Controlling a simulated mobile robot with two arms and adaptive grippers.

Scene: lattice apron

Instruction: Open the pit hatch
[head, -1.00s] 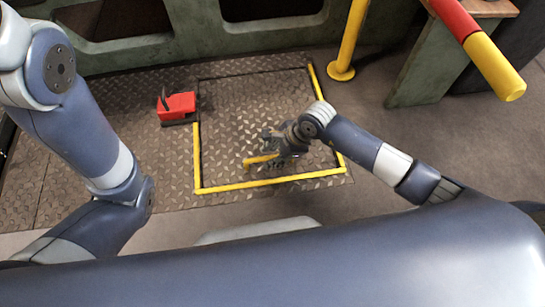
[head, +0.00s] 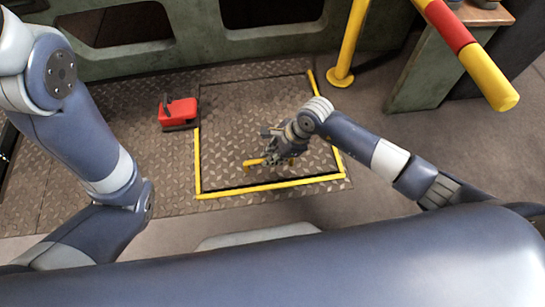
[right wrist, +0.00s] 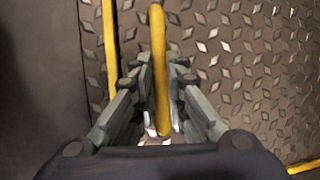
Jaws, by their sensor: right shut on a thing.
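The pit hatch (head: 225,120) is a dark diamond-plate panel in the floor, edged by yellow strips on its left, front and right. Its yellow bar handle (head: 253,162) is near the front edge. My right gripper (head: 273,157) is shut on the handle. In the right wrist view, the handle (right wrist: 159,40) runs lengthwise between the two fingers (right wrist: 160,80). The gripper hides part of the handle in the head view. I cannot tell whether the panel is lifted. My left arm is at the left, and its gripper is not in view.
A red box (head: 179,112) with a dark handle sits just left of the hatch. A yellow post (head: 346,45) stands behind its right corner, and a red and yellow bar (head: 465,50) juts in at upper right. A green wall (head: 190,40) is behind. Floor at right is clear.

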